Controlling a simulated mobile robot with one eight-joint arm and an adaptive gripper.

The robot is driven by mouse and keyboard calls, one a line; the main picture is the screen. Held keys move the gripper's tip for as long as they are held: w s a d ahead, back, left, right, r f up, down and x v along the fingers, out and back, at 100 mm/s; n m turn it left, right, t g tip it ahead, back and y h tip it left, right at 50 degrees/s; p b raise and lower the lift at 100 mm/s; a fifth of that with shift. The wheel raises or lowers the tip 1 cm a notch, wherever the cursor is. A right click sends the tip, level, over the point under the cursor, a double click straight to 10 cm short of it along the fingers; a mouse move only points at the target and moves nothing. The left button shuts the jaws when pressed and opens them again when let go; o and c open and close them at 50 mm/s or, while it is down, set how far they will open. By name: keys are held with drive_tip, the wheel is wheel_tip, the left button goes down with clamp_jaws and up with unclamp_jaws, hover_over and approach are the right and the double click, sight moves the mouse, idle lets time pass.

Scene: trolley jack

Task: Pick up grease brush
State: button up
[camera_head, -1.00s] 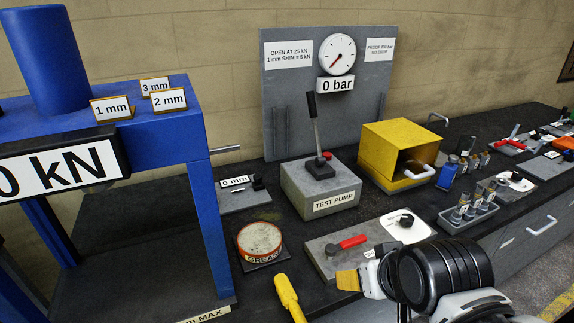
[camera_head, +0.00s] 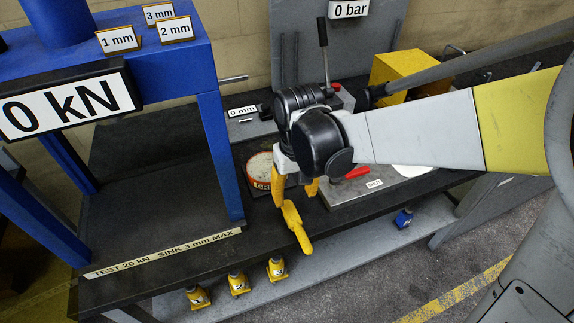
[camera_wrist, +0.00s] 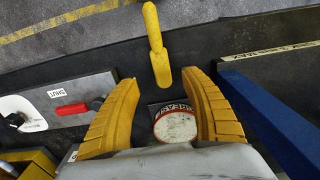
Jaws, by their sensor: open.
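A yellow object that looks like the grease brush (camera_head: 294,224) lies at the bench's front edge, its narrow end reaching past the edge in the picture. In the wrist view the brush (camera_wrist: 156,48) lies beyond my fingertips, its wide end nearest them; I cannot make out bristles. The round grease tin (camera_head: 259,170) stands behind it; in the wrist view the tin (camera_wrist: 175,124) shows between my fingers. My gripper (camera_head: 296,196) points down over the bench by the brush. In the wrist view my gripper (camera_wrist: 162,80) is open, with nothing held.
The blue press frame (camera_head: 222,160) stands left of the tin. A grey plate (camera_head: 340,193) with a red-handled valve (camera_head: 357,173) lies to the right. Several yellow bottle-like items (camera_head: 238,284) stand on the lower shelf. The test pump stands behind my arm.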

sight(293, 216)
drive_tip(key=shift+a+f, duration=0.3)
drive_tip(key=shift+f, duration=0.1)
wheel_tip(293, 216, down, 5)
drive_tip(key=shift+b, duration=0.9)
drive_tip(key=f+b, duration=0.1)
drive_tip(key=f, duration=0.2)
drive_tip(key=f+b, duration=0.1)
drive_tip(key=f, duration=0.2)
drive_tip(key=shift+w+d+b, duration=0.1)
drive_tip(key=shift+d+b, duration=0.1)
drive_tip(key=shift+b, duration=0.15)
drive_tip(key=shift+r, duration=0.1)
clamp_jaws()
